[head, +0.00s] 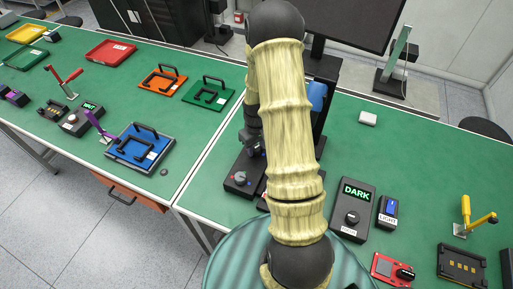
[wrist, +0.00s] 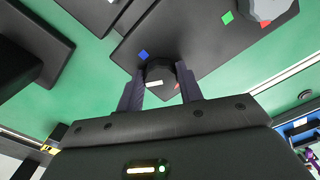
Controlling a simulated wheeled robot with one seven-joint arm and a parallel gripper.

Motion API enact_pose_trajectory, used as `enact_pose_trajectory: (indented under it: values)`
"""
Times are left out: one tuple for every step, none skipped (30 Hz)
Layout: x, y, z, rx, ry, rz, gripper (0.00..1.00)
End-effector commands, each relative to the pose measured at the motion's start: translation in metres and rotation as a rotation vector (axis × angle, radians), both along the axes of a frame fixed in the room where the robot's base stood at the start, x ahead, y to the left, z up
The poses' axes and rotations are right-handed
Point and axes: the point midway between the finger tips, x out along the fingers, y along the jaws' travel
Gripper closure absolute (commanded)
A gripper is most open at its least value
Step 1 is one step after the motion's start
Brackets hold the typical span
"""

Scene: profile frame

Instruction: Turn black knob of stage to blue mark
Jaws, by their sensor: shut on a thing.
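The stage is a dark plate (wrist: 205,45) in the wrist view, and part of it shows beside my arm in the head view (head: 236,188). Its black knob (wrist: 160,72) sits between the two fingers of my gripper (wrist: 160,84), which is shut on it. A white line on the knob is at its lower left side. The blue mark (wrist: 143,54) lies on the plate just off the knob's upper left. My arm hides much of the stage in the head view.
A grey knob (wrist: 262,8) with a green mark (wrist: 227,17) and a red mark stands farther along the plate. A box reading DARK (head: 353,211) stands to the right on the green table. Trays and frames lie on the left table.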

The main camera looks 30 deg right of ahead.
Motion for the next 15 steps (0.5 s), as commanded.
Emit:
enact_pose_trajectory:
  values:
    - [0.0016, 0.0004, -0.0006, -0.001, -0.004, -0.045, 0.86]
    - [0.0014, 0.0005, -0.0006, -0.001, -0.004, -0.072, 0.86]
    - [0.0015, 0.0009, -0.0007, 0.0, -0.004, -0.111, 0.86]
    - [0.0015, 0.0011, -0.0007, 0.0, -0.004, -0.138, 0.86]
    - [0.0015, 0.0013, -0.0006, 0.0, -0.004, -0.166, 0.86]
    - [0.0015, 0.0013, -0.0006, 0.0, -0.004, -0.205, 0.86]
    - [0.0015, 0.0013, -0.0005, -0.001, -0.004, -0.233, 0.86]
    - [0.0016, 0.0014, -0.0004, 0.0, -0.004, -0.263, 0.86]
    - [0.0017, 0.0017, -0.0003, 0.0, -0.005, -0.3, 0.86]
    - [0.0019, 0.0018, -0.0002, 0.0, -0.005, -0.328, 0.86]
    - [0.0019, 0.0019, -0.0001, 0.0, -0.005, -0.357, 0.86]
    - [0.002, 0.002, -0.0001, -0.001, -0.005, -0.395, 0.86]
    - [0.002, 0.0022, 0.0, 0.0, -0.005, -0.423, 0.86]
    - [0.0021, 0.0023, 0.0, 0.0, -0.005, -0.452, 0.86]
    - [0.0021, 0.0025, 0.0, 0.0, -0.005, -0.49, 0.86]
